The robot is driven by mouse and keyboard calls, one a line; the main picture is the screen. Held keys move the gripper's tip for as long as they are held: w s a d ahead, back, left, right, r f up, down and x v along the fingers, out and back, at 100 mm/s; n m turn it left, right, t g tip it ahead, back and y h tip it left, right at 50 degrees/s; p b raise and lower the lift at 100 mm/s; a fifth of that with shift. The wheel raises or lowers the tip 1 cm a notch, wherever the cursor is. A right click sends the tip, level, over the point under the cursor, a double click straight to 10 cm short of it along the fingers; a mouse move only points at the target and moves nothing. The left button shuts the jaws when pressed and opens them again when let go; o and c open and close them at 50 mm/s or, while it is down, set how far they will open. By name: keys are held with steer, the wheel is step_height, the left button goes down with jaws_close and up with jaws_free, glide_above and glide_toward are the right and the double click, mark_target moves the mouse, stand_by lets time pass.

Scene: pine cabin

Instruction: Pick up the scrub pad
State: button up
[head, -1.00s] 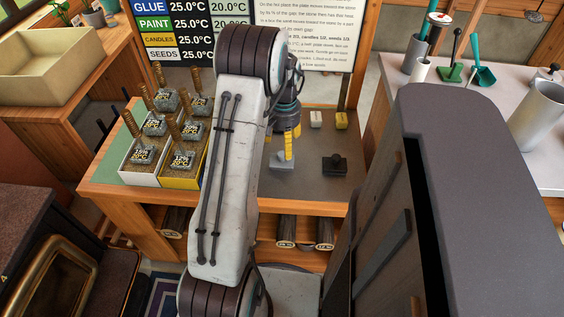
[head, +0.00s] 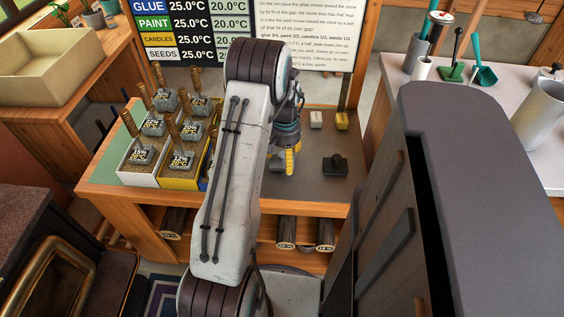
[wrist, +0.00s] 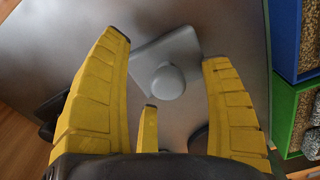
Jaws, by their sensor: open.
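The scrub pad looks to be the grey square pad with a round knob on top (wrist: 178,55), lying flat on the dark mat in the wrist view. My gripper (wrist: 163,60) is open above it, with yellow fingers to the left and right of the pad and a third, shorter-looking finger below the knob. I see no finger closed on the knob.
A black knobbed block (head: 335,165) sits right of my gripper on the mat (head: 310,188). A pale block (head: 316,119) and a yellow block (head: 341,121) stand behind. Trays with several spring-topped weights (head: 137,175) are at left. A dark cabinet (head: 375,230) stands close at right.

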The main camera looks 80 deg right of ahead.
jaws_close()
stand_by(0.5)
steer(key=shift+r, duration=0.75)
steer(key=r, duration=0.1)
steer(key=r+p, duration=0.1)
steer(key=r, duration=0.1)
steer(key=shift+s+d+r, duration=0.1)
steer(key=shift+s+d, duration=0.1)
steer(key=shift+s, duration=0.15)
steer(key=s+d+r+p, duration=0.1)
steer(key=s+d+r, duration=0.3)
steer(key=s, duration=0.6)
step_height(320, 180, up, 2)
steer(key=shift+d+r+p, duration=0.15)
steer(key=shift+p, duration=0.25)
